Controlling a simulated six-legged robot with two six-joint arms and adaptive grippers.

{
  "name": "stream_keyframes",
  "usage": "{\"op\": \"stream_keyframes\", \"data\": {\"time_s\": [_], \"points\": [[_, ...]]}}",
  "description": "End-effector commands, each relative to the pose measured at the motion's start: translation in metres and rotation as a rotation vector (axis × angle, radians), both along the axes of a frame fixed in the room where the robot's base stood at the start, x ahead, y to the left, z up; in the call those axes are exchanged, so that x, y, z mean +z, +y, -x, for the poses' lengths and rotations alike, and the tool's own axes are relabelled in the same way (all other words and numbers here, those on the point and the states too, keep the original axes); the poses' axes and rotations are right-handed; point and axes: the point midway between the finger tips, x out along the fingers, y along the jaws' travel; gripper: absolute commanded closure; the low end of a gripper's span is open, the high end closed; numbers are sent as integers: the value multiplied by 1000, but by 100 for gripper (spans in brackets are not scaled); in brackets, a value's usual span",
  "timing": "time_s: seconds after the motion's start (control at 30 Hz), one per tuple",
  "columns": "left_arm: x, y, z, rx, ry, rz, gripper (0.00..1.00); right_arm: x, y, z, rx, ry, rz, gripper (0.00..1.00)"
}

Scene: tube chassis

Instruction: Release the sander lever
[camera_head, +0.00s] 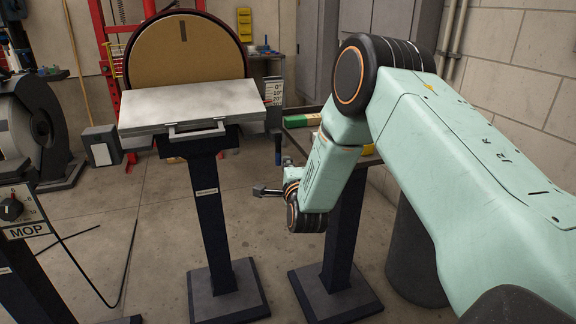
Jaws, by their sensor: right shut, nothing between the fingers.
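The disc sander stands at the back centre, with a tan round disc (186,52) behind a flat grey table (190,103). A pale handle (196,130) is on the table's front edge. A white angle scale (273,93) stands at the table's right side. Below it hangs a small dark blue handle (278,148), which looks like the lever. My right gripper (259,191) is shut and empty, in front of and below that handle, apart from it in the picture. My own arm hides what lies behind it on the right. My left gripper is not in view.
The sander's dark pedestal (211,215) stands on a square foot. A second pedestal (343,235) stands behind my right arm. A grey bin (412,255) is at the right. A panel marked MOP (25,231) and a dark machine are at the left.

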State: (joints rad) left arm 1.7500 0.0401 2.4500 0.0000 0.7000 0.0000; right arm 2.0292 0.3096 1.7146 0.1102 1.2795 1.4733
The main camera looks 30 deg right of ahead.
Motion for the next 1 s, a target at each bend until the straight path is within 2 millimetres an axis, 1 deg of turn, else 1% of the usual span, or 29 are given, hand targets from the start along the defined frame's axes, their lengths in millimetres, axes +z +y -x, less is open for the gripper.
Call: {"op": "stream_keyframes", "data": {"time_s": [0.27,0.47,0.67,1.0], "points": [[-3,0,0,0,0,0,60,0,4,-1,3,-15,-49,100],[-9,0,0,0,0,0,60,-1,9,-3,4,-34,-132,100],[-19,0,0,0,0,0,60,-1,20,-5,4,-72,-288,100],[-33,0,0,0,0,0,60,4,38,-9,3,-149,-603,100]]}}
